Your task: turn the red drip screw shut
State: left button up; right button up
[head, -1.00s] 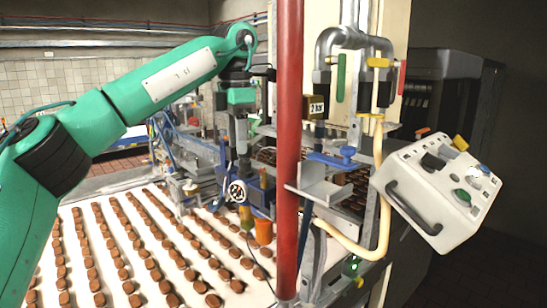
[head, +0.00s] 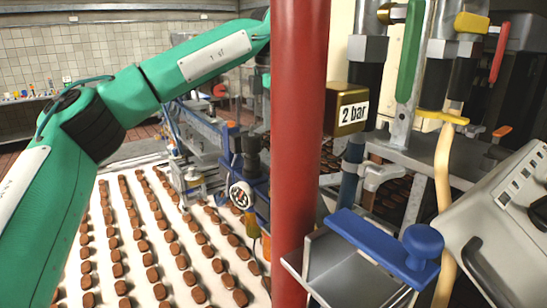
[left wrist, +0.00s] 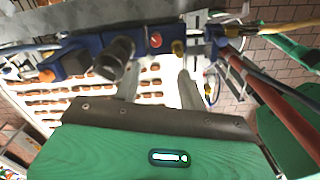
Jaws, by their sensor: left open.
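A small red round knob (left wrist: 156,40), which looks like the red drip screw, sits on the blue block (left wrist: 183,35) in the left wrist view. My left gripper (left wrist: 158,86) is open and empty, its two grey fingers pointing toward the blue block, with the knob beyond the gap and apart from them. In the head view my left arm (head: 195,65) reaches in from the left and its gripper end is hidden behind the red post. I cannot make out the screw in the head view. My right gripper is in neither view.
A thick red post (head: 298,150) stands close in front. Rows of brown biscuits lie on the white belt (head: 117,224). A dark cylinder (left wrist: 115,56) stands out from the block near my fingers. A blue-handled bracket (head: 385,245) and grey control box (head: 510,230) are at the right.

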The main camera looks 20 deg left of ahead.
pick_arm(q)
jog(key=f, duration=0.2)
jog(key=w+f+p, duration=0.1)
jog(key=f, duration=0.1)
jog(key=shift+a+f, duration=0.1)
jog(key=shift+f, duration=0.05)
notch_tip(320, 180, down, 5)
jog(key=shift+f+p, duration=0.15)
jog(key=shift+p, duration=0.95)
jog(key=shift+f, duration=0.45)
jog(key=shift+w+f, duration=0.1)
jog(key=c, duration=0.7)
grip_shut()
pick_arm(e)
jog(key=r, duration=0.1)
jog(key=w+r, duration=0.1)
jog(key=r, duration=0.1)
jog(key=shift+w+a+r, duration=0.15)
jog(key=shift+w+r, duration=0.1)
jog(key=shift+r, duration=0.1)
